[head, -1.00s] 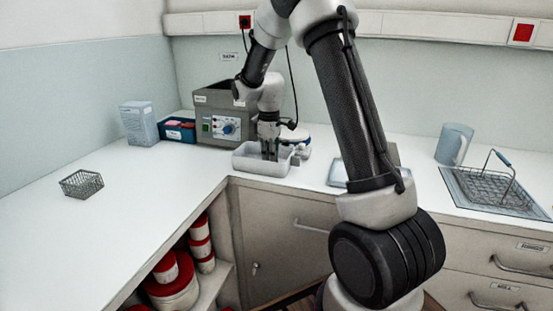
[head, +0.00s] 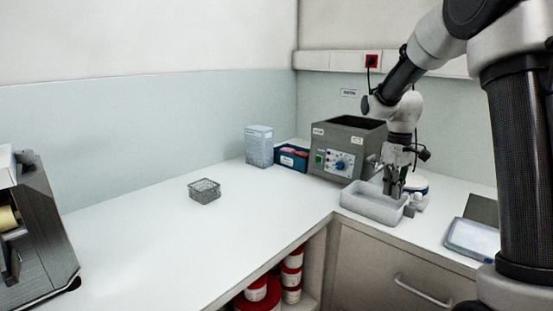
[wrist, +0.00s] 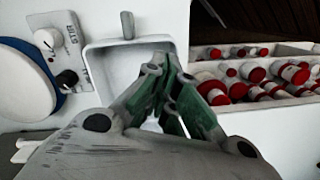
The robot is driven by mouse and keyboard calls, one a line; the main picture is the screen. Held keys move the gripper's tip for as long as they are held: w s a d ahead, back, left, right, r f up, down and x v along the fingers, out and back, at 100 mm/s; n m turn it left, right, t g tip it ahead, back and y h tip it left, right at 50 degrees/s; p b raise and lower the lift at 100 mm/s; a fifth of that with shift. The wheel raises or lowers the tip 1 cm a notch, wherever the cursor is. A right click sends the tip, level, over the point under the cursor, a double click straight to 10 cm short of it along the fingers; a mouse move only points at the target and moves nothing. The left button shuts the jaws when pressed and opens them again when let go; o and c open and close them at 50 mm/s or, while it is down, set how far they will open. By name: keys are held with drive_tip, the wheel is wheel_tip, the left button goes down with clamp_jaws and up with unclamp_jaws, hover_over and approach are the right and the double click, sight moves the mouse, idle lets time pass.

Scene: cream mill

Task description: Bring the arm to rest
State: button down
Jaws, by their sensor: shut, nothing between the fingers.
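My gripper (head: 393,188) hangs from my arm with its fingers pointing down over the white tray (head: 362,206) on the counter. In the wrist view my gripper (wrist: 165,62) is shut and empty, its green-sided fingers together over the tray (wrist: 98,60). Whether the fingertips sit inside the tray's rim or just above it I cannot tell. My arm reaches in from the upper right of the head view.
A wire basket (head: 204,190) stands on the left counter. Red-lidded jars (wrist: 290,72) fill an open shelf below. The left counter is mostly clear.

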drive_tip(key=s+r+m+t, duration=0.1)
drive_tip(key=s+r, duration=0.2)
drive_tip(key=s, duration=0.6)
drive_tip(key=s+r+m+t, duration=0.2)
drive_tip(key=s+r, duration=0.2)
drive_tip(key=s, duration=0.6)
drive_tip(key=s+r+m+t, duration=0.2)
drive_tip(key=s+r, duration=0.2)
drive_tip(key=s, duration=0.5)
drive_tip(key=shift+s+d, duration=0.15)
drive_tip(key=shift+d, duration=0.05)
